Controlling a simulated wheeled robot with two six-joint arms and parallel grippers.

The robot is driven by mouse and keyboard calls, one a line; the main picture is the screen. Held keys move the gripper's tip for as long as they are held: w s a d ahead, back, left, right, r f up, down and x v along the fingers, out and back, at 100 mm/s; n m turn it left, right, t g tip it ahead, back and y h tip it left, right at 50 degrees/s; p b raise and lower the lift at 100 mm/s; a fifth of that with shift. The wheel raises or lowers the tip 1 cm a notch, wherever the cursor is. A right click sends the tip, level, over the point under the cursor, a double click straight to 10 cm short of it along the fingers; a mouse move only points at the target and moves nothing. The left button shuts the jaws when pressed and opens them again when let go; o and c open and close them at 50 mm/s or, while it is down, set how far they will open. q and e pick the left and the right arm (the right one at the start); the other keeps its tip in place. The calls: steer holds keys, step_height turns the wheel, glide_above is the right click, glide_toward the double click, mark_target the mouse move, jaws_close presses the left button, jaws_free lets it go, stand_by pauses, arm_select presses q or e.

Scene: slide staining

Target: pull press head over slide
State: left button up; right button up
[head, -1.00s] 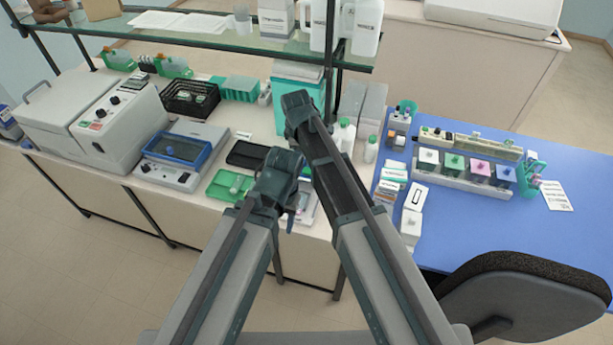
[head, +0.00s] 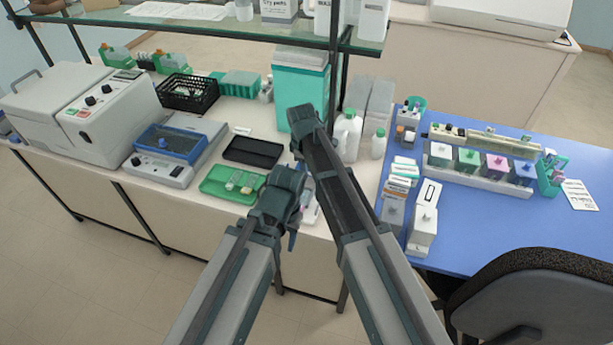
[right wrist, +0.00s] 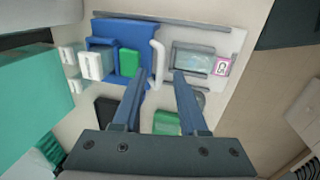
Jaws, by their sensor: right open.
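In the right wrist view a pale press device carries a blue press head (right wrist: 134,33) with a white upright handle (right wrist: 158,62). To the right of the handle, a grey-framed bed (right wrist: 207,48) holds a pale glassy slide (right wrist: 193,62); the press head is beside it, not over it. My right gripper (right wrist: 157,76) is open. Its two fingers are apart, with the lower end of the handle appearing between their tips; contact cannot be told. In the head view my arms hide most of the device.
A green tray (head: 214,193) and a black tray (head: 253,152) lie left of my arms. A teal box (head: 300,85) and white bottles (head: 378,145) stand behind. The blue table (head: 500,225) at the right holds a staining rack (head: 475,180).

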steer(key=shift+w+f, duration=0.1)
steer(key=shift+f, duration=0.35)
jaws_close()
stand_by(1.1)
